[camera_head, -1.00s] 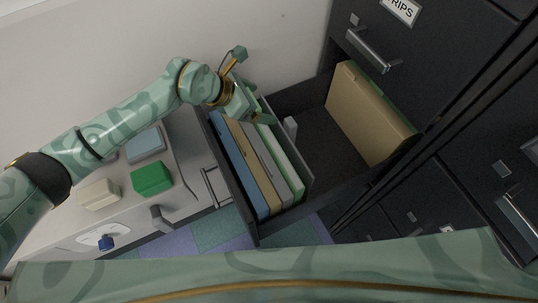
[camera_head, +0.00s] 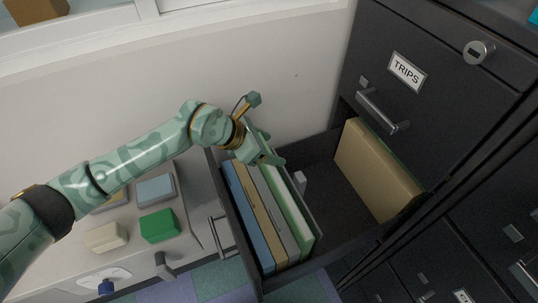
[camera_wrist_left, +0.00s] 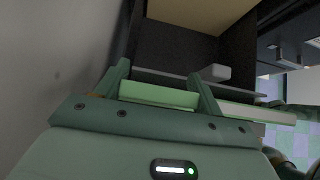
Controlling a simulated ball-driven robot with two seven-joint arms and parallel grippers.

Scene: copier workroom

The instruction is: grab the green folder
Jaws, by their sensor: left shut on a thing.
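The green folder (camera_head: 289,205) stands on edge in the open drawer, at the right end of a row of folders. My left gripper (camera_head: 268,160) is at its far end, shut on it from above. In the left wrist view, the pale green folder (camera_wrist_left: 158,95) lies between the two fingers of the left gripper (camera_wrist_left: 161,88). The folder is still down in the drawer beside the others. My right gripper is in neither view.
Blue (camera_head: 247,219), tan (camera_head: 262,215) and grey (camera_head: 279,213) folders stand left of it. A thick tan folder (camera_head: 375,170) with a green edge behind it leans at the drawer's right. The drawer floor between is clear. A wall (camera_head: 260,65) rises behind.

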